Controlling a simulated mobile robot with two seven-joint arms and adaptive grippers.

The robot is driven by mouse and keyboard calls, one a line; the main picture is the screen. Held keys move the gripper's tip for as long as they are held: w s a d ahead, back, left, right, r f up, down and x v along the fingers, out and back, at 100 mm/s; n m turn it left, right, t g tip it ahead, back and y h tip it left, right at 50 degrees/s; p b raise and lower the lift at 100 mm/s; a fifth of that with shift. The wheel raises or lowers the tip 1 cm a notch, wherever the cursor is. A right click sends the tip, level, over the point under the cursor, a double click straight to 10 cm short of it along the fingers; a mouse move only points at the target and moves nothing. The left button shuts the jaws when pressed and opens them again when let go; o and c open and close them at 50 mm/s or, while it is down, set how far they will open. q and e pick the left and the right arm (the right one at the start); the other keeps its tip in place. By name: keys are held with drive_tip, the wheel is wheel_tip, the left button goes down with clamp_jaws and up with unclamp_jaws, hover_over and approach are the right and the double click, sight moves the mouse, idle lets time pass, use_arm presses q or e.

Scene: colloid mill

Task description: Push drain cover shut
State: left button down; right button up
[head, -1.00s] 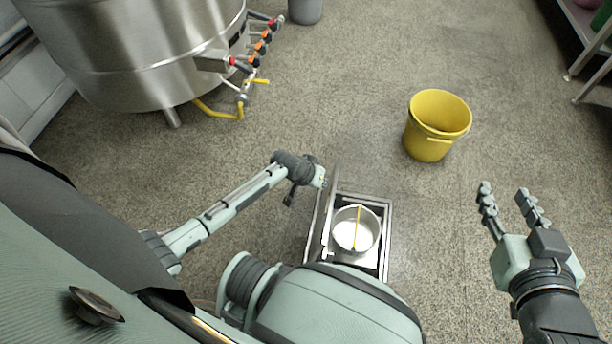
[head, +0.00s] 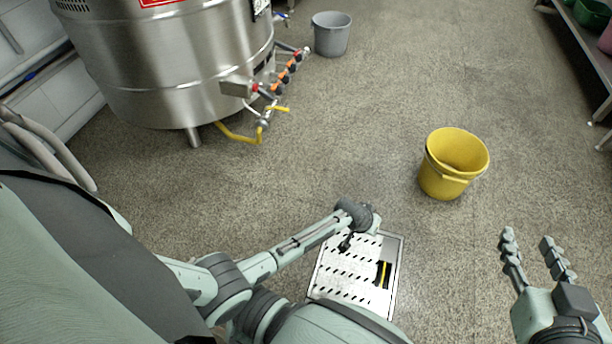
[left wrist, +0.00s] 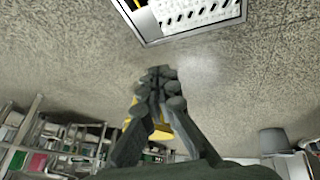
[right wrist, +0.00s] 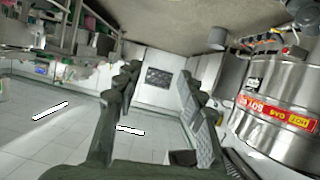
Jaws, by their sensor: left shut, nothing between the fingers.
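The drain cover (head: 338,274) is a slotted metal plate lying flat in its square floor frame in the head view, with a dark rectangular opening near its right side where a bit of yellow shows. It also shows at the top of the left wrist view (left wrist: 195,14). My left gripper (head: 347,243) is at the far edge of the cover, over it; I cannot tell whether it touches. Its fingers are together and empty in the left wrist view (left wrist: 157,78). My right gripper (head: 527,246) is open and empty above the floor, right of the drain.
A yellow bucket (head: 440,180) stands on the floor beyond the drain to the right. A large steel vessel (head: 170,65) with valves and a yellow pipe stands at the upper left, a grey bin (head: 331,40) behind it. The floor between is clear.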

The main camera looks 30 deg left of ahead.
use_arm(q)
drive_tip(key=shift+w+d+f, duration=0.15)
drive_tip(key=shift+d+f, duration=0.2)
drive_tip(key=shift+d, duration=0.2)
use_arm(e)
drive_tip(key=shift+w+a+r+t+y, duration=0.2)
drive_tip(key=shift+a+r+t, duration=0.1)
drive_tip(key=shift+r, duration=0.2)
drive_tip(key=shift+w+a+r+t+y, duration=0.1)
drive_tip(key=shift+a+r+t+y, duration=0.15)
drive_tip(key=shift+r, duration=0.2)
drive_tip(key=shift+s, duration=0.1)
